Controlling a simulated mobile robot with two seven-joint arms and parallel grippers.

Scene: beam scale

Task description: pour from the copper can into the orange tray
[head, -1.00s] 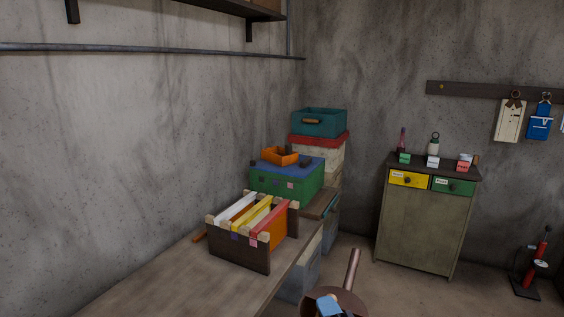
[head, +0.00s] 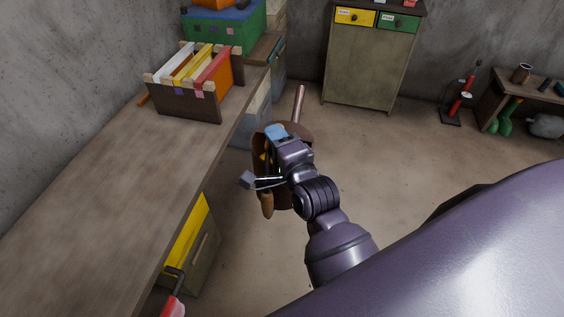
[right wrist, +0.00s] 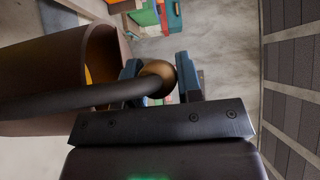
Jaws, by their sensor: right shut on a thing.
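The copper can (head: 299,104) shows as a dark brown round body with a long copper spout pointing up and away, in the head view beyond the bench's right edge. My right gripper (head: 279,140) is at the can and hides part of it. In the right wrist view the gripper (right wrist: 160,78) is shut on the can's dark handle, near a brass ball, and the can's open mouth (right wrist: 98,62) is at the left. Something orange shows in the mouth; I cannot tell what. The orange tray (head: 210,3) is at the top edge, mostly cut off. My left gripper is not in view.
The wooden bench (head: 110,200) runs along the left, with a file rack (head: 188,103) on it. A green box (head: 228,28) stands behind the rack, below the tray. A cabinet (head: 368,65) stands at the back. Open floor (head: 400,150) lies right of the can.

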